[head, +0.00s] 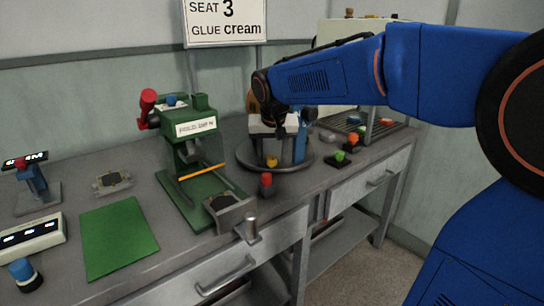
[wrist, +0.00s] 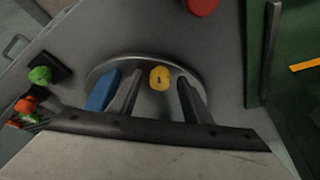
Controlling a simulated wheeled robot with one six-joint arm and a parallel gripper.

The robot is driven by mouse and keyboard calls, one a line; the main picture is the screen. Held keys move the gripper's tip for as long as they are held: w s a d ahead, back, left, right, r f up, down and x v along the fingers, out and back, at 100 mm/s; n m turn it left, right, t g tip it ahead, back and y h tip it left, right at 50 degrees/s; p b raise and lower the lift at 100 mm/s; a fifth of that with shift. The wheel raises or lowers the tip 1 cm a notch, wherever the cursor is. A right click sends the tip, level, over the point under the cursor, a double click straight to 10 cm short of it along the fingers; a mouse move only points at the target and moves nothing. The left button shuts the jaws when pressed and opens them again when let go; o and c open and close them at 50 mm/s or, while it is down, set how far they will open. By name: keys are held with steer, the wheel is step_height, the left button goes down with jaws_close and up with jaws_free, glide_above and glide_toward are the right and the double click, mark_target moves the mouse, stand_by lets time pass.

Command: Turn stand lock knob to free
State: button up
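The small yellow knob (head: 272,161) is on the front of the round grey stand base (head: 247,160). In the wrist view the yellow knob (wrist: 160,78) has a small dark mark on its face. My gripper (wrist: 158,88) is open, with one dark finger on each side of the knob in that view. I see no finger touching the knob, and cannot tell how far off the fingertips are. In the head view my gripper (head: 275,131) is above the stand and partly hidden by the arm. A blue post (head: 300,140) rises from the stand; blue also shows in the wrist view (wrist: 103,91).
A red-topped dark piece (head: 266,183) stands in front of the stand. The green press (head: 187,150) is to the left. A green-topped piece (head: 339,157) and an orange-topped one (head: 352,139) stand to the right. The green mat (head: 118,235) lies at front left.

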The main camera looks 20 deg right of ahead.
steer(key=shift+r, duration=0.1)
steer(key=v, duration=1.7)
